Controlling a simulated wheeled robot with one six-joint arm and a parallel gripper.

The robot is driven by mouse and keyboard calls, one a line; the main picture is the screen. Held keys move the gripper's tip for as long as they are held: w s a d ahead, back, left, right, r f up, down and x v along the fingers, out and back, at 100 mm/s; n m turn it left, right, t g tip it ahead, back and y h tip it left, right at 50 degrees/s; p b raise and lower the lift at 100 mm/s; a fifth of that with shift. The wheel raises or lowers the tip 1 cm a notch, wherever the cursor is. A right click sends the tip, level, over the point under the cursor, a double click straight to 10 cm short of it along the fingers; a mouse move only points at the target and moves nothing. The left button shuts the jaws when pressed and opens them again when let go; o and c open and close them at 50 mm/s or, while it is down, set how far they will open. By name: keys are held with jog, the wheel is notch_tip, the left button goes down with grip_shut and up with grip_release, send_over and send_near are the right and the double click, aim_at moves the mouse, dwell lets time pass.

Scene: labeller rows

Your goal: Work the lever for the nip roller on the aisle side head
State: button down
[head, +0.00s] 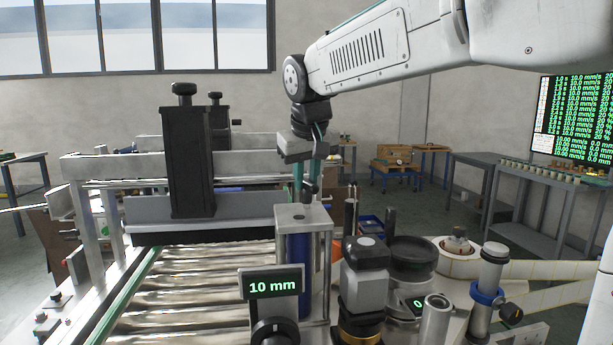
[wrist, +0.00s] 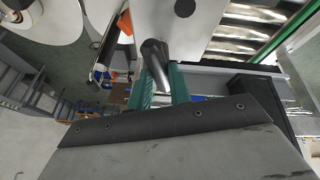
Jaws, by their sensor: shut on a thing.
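My gripper (head: 307,178) hangs pointing down over the grey housing (head: 303,219) of the labelling head and its blue roller (head: 298,262). Its two teal fingers are shut on the lever (head: 310,190), a short dark handle standing on top of the housing. The gripper's own body hides part of the grip in both views.
A conveyor of shiny rollers (head: 195,290) runs on the left under a black clamp column (head: 190,160). A 10 mm display (head: 272,286) stands in front of the housing. A grey-and-black unit (head: 366,275), a dark reel (head: 411,257) and a blue-collared post (head: 487,290) crowd the right.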

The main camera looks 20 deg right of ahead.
jog(key=m, duration=0.2)
jog(key=m+h, duration=0.1)
jog(key=shift+w+a+m+g, duration=0.1)
jog(key=shift+a+m+g, duration=0.05)
jog(key=shift+m+g, duration=0.2)
jog(key=m, duration=0.2)
jog(key=m+g+h, duration=0.1)
jog(key=m, duration=0.1)
jog(key=shift+w+h, duration=0.1)
jog(key=shift+h, duration=0.2)
jog(key=m+g, duration=0.1)
jog(key=m, duration=0.2)
jog(key=shift+w+a+h, duration=0.1)
jog(key=shift+h, duration=0.2)
jog(key=shift+m+g, duration=0.85)
jog(key=shift+m, duration=1.2)
jog(key=c, duration=1.3)
grip_release()
